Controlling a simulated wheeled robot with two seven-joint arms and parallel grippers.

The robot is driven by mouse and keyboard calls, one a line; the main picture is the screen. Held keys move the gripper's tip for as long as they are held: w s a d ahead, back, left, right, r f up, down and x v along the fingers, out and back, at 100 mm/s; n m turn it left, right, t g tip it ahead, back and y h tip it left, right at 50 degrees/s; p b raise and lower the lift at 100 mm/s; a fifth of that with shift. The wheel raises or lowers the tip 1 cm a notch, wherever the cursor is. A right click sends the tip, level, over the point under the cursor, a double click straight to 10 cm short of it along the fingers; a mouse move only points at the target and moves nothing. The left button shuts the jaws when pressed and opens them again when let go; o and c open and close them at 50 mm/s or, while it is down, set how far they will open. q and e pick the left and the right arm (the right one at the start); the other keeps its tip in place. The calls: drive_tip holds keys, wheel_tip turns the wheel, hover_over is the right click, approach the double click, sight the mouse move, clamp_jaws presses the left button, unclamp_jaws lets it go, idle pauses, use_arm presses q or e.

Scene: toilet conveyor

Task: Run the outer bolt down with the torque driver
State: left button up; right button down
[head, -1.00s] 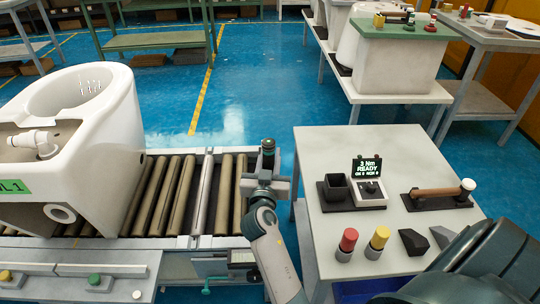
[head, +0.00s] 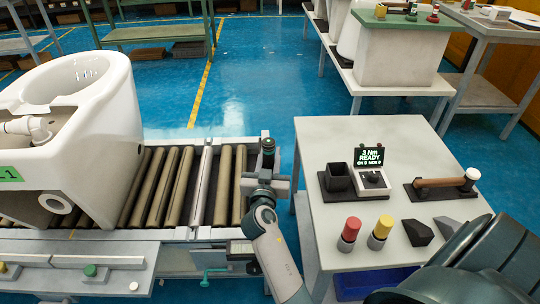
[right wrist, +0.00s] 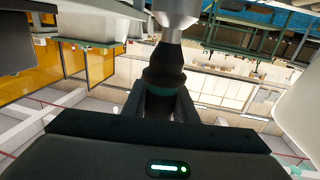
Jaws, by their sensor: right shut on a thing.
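My right gripper (head: 265,184) is shut on the dark torque driver (head: 268,148), held upright over the right end of the roller conveyor, to the right of the toilet and apart from it. In the right wrist view, the driver (right wrist: 165,75) stands between the fingers (right wrist: 160,100); it has a teal ring and a pale metal end at the top of the picture. I cannot make out the outer bolt. My left gripper is not in view.
A grey table (head: 320,225) at the right carries a display (head: 370,157) reading "3 Nm READY", a black holder (head: 337,178), a brown-handled tool (head: 440,182), red-capped (head: 350,230) and yellow-capped (head: 381,230) cylinders and dark blocks. Blue floor (head: 245,90) lies open behind.

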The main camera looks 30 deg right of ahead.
drive_tip(key=shift+b, duration=0.45)
idle(0.8)
drive_tip(key=shift+s+f+b, duration=0.1)
drive_tip(key=shift+f+b, duration=1.4)
drive_tip(key=shift+b, duration=0.05)
idle(2.5)
drive_tip(key=shift+r+b, duration=0.3)
drive_tip(key=shift+r, duration=0.05)
idle(1.0)
